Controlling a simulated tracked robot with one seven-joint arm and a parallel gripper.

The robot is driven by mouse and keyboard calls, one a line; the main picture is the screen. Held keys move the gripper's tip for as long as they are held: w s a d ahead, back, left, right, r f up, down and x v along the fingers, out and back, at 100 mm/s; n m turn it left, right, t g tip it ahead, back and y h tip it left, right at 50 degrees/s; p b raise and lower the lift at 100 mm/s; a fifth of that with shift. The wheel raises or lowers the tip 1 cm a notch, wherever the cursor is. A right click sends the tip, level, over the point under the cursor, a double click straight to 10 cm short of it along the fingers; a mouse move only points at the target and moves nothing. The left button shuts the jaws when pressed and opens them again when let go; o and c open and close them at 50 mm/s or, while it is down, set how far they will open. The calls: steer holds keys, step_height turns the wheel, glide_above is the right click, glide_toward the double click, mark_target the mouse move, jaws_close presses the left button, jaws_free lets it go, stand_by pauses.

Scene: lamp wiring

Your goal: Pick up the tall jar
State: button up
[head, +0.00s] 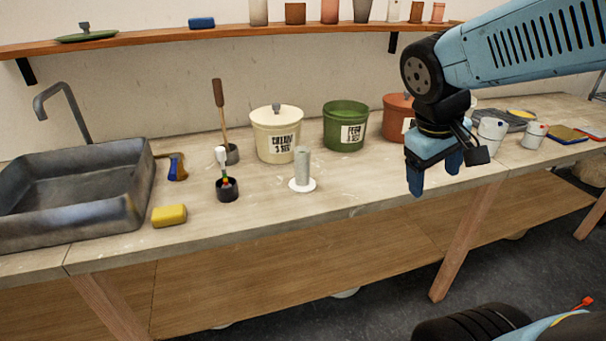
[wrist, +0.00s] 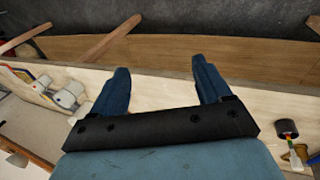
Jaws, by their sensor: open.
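Nothing in view is clearly marked as the tall jar. On the bench stand a lidded cream canister (head: 277,137), a green canister (head: 345,128) and a partly hidden orange-red canister (head: 396,116). My gripper (head: 434,178) is open and empty, fingers pointing down near the bench's front edge, right of the canisters. In the wrist view its fingers (wrist: 160,68) are apart with nothing between.
A grey-green roll on a white base (head: 302,168), a dark pot with a brush (head: 227,188), a yellow sponge (head: 169,215) and a sink (head: 70,195) are left of my gripper. White cups (head: 491,133) stand to its right. The shelf (head: 230,35) runs above.

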steer(key=w+f+n+h, duration=0.4)
steer(key=w+n+h, duration=0.1)
steer(key=w+n, duration=0.1)
steer(key=n+t, duration=1.4)
steer(key=n, duration=0.7)
glide_toward(301, 175)
steer(key=shift+s+d+y, duration=0.1)
steer(key=shift+d+y, duration=0.3)
steer(key=shift+w, duration=0.2)
steer(key=x, duration=0.8)
steer(key=shift+w+r, duration=0.1)
steer(key=shift+a+x, duration=0.15)
steer(key=shift+x, duration=1.15)
steer(key=shift+a+x, duration=0.2)
steer(key=shift+x, duration=1.1)
steer(key=shift+w+r, duration=0.15)
steer(key=shift+r, duration=0.05)
